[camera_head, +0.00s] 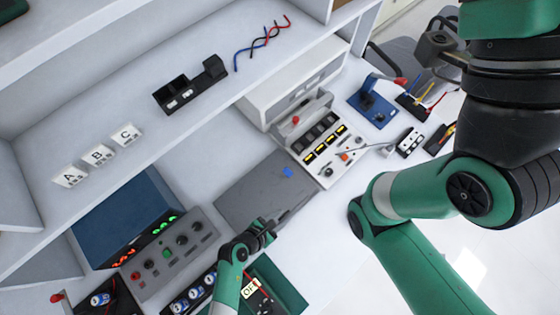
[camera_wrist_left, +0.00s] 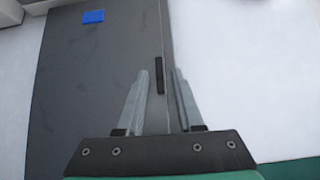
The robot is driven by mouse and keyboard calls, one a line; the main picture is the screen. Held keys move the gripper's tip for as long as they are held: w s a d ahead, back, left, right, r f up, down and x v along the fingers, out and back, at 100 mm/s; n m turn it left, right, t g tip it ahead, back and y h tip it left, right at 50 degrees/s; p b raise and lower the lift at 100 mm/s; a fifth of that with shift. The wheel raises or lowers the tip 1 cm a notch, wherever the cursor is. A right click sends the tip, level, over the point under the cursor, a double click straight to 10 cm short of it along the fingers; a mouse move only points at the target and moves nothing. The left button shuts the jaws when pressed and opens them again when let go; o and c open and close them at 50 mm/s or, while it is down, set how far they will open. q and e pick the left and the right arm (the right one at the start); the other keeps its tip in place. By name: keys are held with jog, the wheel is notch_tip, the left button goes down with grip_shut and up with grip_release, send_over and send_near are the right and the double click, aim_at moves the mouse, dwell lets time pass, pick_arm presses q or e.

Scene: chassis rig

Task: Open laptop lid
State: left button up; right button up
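The laptop (camera_head: 245,192) is a flat dark grey slab on the white bench in the head view, and its lid looks shut. A small blue square (camera_head: 287,172) lies on its top. In the left wrist view the lid (camera_wrist_left: 95,80) fills the left half, with a short black strip (camera_wrist_left: 160,75) along its right edge. My left gripper (camera_head: 270,230) is at the laptop's near edge. In the left wrist view its fingers (camera_wrist_left: 160,73) are apart, one over the lid, one beyond its edge, with nothing visibly held.
A control box (camera_head: 170,255) with knobs and lights stands left of the laptop. A white switch panel (camera_head: 330,150) stands behind it to the right. A shelf (camera_head: 215,120) overhangs the back. White bench (camera_head: 320,215) is clear right of the laptop.

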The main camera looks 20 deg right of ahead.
pick_arm(q)
grip_shut()
dwell(1.2)
